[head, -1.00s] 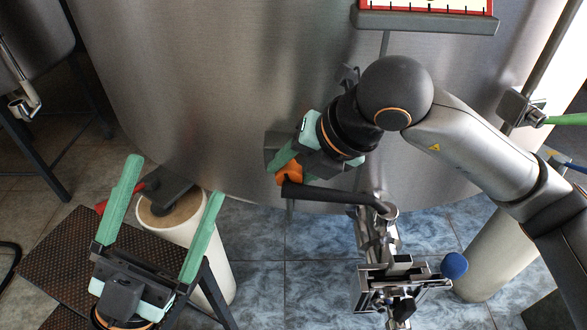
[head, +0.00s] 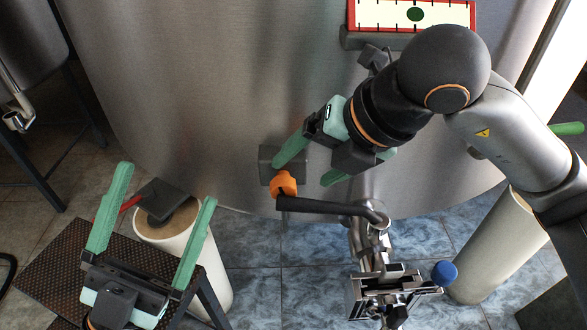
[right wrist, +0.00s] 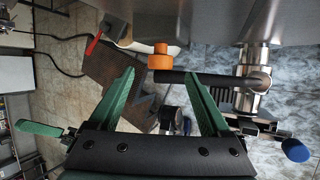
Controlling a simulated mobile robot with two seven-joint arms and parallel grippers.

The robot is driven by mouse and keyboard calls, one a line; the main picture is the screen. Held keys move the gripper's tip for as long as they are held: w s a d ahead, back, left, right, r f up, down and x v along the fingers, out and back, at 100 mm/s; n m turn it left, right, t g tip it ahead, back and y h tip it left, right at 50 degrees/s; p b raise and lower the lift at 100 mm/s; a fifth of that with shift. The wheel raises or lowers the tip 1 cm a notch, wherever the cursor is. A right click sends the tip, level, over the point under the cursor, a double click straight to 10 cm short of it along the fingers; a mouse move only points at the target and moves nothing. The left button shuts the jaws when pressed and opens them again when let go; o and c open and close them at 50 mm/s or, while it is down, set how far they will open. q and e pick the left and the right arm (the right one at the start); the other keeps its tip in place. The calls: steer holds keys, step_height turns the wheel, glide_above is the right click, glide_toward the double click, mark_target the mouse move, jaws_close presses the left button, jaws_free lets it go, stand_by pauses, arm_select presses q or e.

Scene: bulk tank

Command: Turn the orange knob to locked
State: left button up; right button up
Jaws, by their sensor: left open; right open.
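The orange knob (head: 284,183) sits on the front of the steel tank (head: 200,100), beside a grey block and at the end of a dark handle (head: 325,206). It also shows in the right wrist view (right wrist: 160,57), beyond the fingertips and between their lines. My right gripper (head: 308,172) is open and empty, close to the knob, up and to its right, apart from it. In the right wrist view its green fingers (right wrist: 160,80) are spread. My left gripper (head: 167,184) is open and empty at the lower left, away from the knob. The knob's markings are not readable.
A red-framed panel (head: 412,14) is on the tank above. Steel piping (head: 370,240) with a blue ball (head: 444,272) stands below right of the knob. A white cylinder (head: 180,245) and a brown textured platform (head: 60,262) are near my left gripper.

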mark_target(281, 180)
arm_select(q)
steer(key=shift+a+r+p, duration=0.1)
steer(key=shift+r+p, duration=0.35)
steer(key=shift+r, duration=0.15)
arm_select(e)
steer(key=v, duration=0.5)
steer(key=shift+s+d+r, duration=0.1)
steer(key=shift+r, duration=0.05)
